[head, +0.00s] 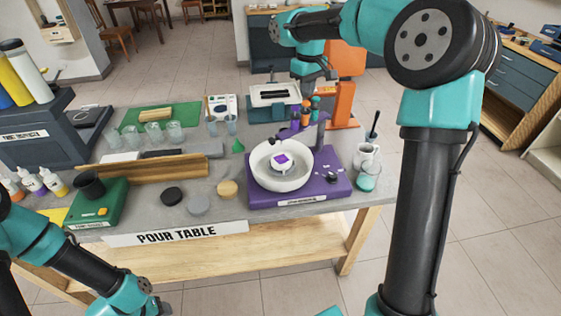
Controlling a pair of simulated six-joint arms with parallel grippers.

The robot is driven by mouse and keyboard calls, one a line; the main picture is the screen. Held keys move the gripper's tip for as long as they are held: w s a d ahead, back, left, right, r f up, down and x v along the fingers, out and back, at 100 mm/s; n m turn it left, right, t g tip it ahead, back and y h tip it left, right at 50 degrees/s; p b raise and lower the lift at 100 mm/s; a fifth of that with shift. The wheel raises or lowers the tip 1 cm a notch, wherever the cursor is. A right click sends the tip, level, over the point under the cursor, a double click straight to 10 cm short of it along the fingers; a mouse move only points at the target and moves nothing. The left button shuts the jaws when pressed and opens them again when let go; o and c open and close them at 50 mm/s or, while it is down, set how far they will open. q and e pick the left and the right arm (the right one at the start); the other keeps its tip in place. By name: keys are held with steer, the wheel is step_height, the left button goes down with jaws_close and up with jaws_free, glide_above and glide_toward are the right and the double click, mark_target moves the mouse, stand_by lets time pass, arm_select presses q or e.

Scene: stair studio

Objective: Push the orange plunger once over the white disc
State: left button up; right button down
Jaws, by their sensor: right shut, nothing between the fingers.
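An orange upright stand (344,92) rises at the back right of the table, partly behind my right arm. I cannot clearly make out a plunger on it. A round white bowl (262,178) sits on a purple base (333,188). In the bowl is a small round white piece with a purple square (281,161); I cannot tell if it is the white disc. My right gripper (318,78) is shut and empty, in the air above the back of the table, left of the orange stand. My left gripper is out of view.
Black (171,196), grey (199,205) and tan (227,189) discs lie at the front. A wooden trough (150,174), clear cups (173,131) and a green device (98,205) stand left.

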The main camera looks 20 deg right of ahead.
steer(key=shift+r, duration=0.15)
steer(key=shift+r, duration=2.9)
steer(key=shift+f, duration=0.1)
